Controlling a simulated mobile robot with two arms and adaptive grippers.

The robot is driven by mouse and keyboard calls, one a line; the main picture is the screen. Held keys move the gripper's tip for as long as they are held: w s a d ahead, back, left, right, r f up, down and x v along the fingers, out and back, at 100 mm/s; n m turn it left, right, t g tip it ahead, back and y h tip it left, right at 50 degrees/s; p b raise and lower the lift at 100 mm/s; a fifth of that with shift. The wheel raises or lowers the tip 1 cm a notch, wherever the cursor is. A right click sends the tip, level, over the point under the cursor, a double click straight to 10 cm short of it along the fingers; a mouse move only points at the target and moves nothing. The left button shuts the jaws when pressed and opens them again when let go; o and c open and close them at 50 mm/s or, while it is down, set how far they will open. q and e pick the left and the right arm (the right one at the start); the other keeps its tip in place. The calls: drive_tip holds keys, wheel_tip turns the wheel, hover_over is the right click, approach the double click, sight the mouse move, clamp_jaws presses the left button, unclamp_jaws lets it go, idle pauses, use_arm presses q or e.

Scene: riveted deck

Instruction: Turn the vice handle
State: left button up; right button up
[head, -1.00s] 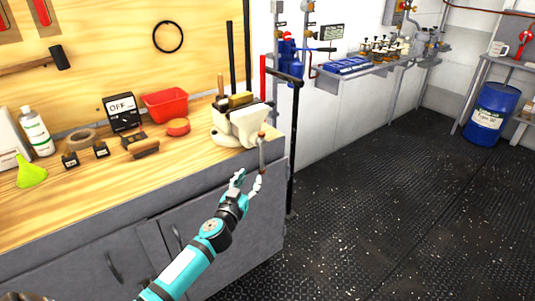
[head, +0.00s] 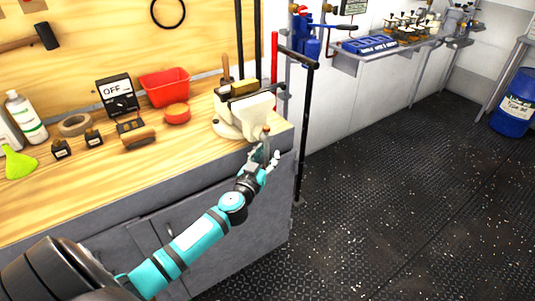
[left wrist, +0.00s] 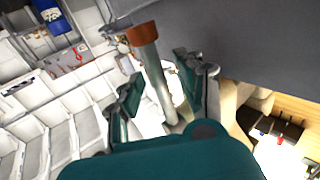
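The cream vice (head: 245,115) sits at the bench's right corner. Its handle (head: 265,143) is a metal bar with a brown knob, standing about upright at the front. My left gripper (head: 266,160) is at the handle, below the knob. In the left wrist view the handle (left wrist: 154,68) runs between the spread fingers of my left gripper (left wrist: 158,75). The left finger is apart from the bar; whether the right finger touches it I cannot tell. The handle's lower end is hidden behind the gripper. My right gripper is not in view.
The wooden bench (head: 190,145) holds a red bin (head: 164,88), an OFF box (head: 117,95), a red round item (head: 177,113) and a brush (head: 138,138) left of the vice. A black post (head: 304,130) stands just right of the bench. The floor (head: 390,190) beyond is clear.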

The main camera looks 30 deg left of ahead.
use_arm(q)
clamp_jaws()
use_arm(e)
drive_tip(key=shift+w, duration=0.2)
use_arm(q)
drive_tip(key=shift+w+f, duration=0.1)
drive_tip(key=shift+w, duration=0.05)
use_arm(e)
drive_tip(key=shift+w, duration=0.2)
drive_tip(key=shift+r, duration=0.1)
